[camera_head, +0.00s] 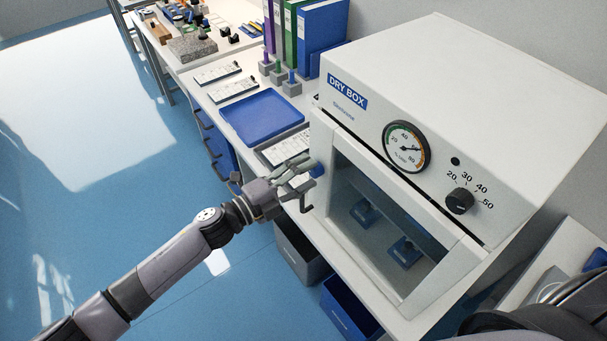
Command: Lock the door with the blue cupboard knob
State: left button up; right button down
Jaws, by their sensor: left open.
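The white dry box (480,110) stands on the bench, and its windowed door (436,229) looks closed. A blue knob (318,171) sits at the door's left edge. My left gripper (307,174) is open, with its fingertips right by the blue knob and partly covering it. I cannot tell whether they touch it. My right gripper is not in view.
Blue blocks (404,252) sit inside the box. A grey bin (299,257) and a blue bin (347,309) are below the bench.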

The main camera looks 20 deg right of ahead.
pick_arm(q)
jog(key=v, duration=1.2)
